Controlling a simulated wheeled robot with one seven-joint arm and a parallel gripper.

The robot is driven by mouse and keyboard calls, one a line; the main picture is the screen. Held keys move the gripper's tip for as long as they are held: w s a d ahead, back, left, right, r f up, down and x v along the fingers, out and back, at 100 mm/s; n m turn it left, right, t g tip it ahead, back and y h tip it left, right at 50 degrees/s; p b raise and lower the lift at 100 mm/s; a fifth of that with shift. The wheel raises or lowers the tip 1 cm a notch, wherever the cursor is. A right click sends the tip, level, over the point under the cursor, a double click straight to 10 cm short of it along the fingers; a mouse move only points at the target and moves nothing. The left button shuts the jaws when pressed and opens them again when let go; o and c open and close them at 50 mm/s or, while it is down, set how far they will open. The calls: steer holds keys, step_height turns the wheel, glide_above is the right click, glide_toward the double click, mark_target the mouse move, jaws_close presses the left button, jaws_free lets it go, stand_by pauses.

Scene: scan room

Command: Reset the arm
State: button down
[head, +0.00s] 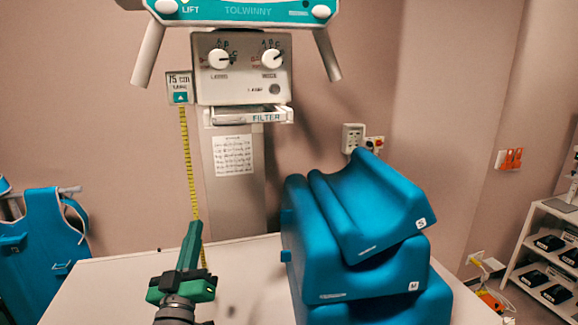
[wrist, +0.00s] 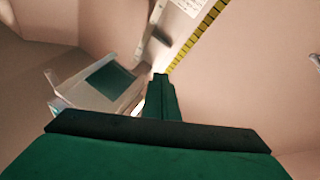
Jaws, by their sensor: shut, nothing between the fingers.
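My gripper (head: 191,240) is green and black and shows at the lower left of the head view. Its fingers are together and point up, with nothing between them. It is in front of the yellow tape scale and left of the blue cushions, apart from them. In the wrist view the shut green fingers (wrist: 160,85) show in the middle, with the wall and the yellow tape (wrist: 197,43) beyond. The lower part of my arm is cut off by the head view's bottom edge.
A pale table (head: 105,285) spans the front. Blue cushions marked S (head: 375,205) and M (head: 355,270) are stacked at its right. A teal-topped machine with a knob panel (head: 243,70) stands behind. A blue apron (head: 45,235) hangs left; a white shelf (head: 545,235) stands right.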

steer(key=s+d+f+n+g+y, duration=0.1)
steer(key=s+d+f, duration=0.15)
steer(key=f, duration=0.65)
steer(key=s+d+f+n+g+y, duration=0.1)
steer(key=s+d+f, duration=0.15)
steer(key=f, duration=0.65)
steer(key=s+d+f, duration=0.2)
steer(key=s+f, duration=0.2)
steer(key=s+d+f+g, duration=0.1)
steer(key=s+d+f, duration=0.2)
steer(key=f, duration=0.2)
steer(key=s+d+f+m+g, duration=0.1)
steer(key=s+d+f, duration=0.1)
steer(key=s+f, duration=0.2)
steer(key=shift+s+d+f, duration=0.3)
steer(key=shift+s+f, duration=0.05)
steer(key=shift+f, duration=0.25)
steer(key=s+d+f+m+g+h, duration=0.1)
steer(key=s+d+f+m, duration=0.1)
steer(key=s, duration=0.7)
steer(key=s+d+f+m+g+h, duration=0.1)
steer(key=s+d+f, duration=0.1)
steer(key=s, duration=0.7)
steer(key=s+d+f+m+g, duration=0.1)
steer(key=s+d, duration=0.3)
steer(key=s, duration=0.6)
steer(key=shift+f+m+h, duration=0.4)
steer(key=shift+f+m, duration=0.25)
steer(key=shift+m, duration=0.15)
